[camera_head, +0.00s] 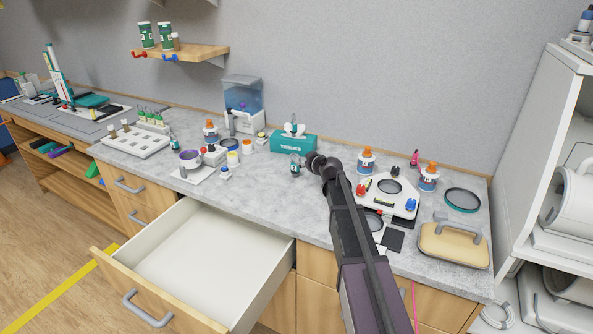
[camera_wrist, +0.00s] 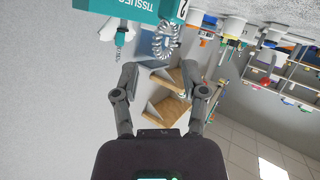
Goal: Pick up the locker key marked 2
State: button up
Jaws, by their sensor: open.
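The locker key marked 2 shows at the top of the wrist view as a dark teal tag (camera_wrist: 179,9) with a white 2 and a grey coil (camera_wrist: 165,41) beside it. In the head view the small teal and grey key (camera_head: 295,167) is on the grey counter, in front of the teal tissue box (camera_head: 293,142). My gripper (camera_head: 314,161) is just right of the key in the head view. In the wrist view my gripper (camera_wrist: 160,80) is open and empty, with the coil beyond its fingertips. My arm hides part of the counter.
An open, empty drawer (camera_head: 195,258) juts out below the counter. A white plate with a round opening (camera_head: 388,187), orange-topped jars (camera_head: 366,161) and a tan case (camera_head: 454,247) are on the right. White jars (camera_head: 232,158) stand left of the key.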

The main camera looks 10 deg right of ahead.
aim_at(300, 159)
jog(key=shift+w+a+f, duration=0.1)
jog(key=shift+w, duration=0.25)
jog(key=shift+b+x, duration=1.05)
jog(key=shift+x, duration=1.5)
grip_shut()
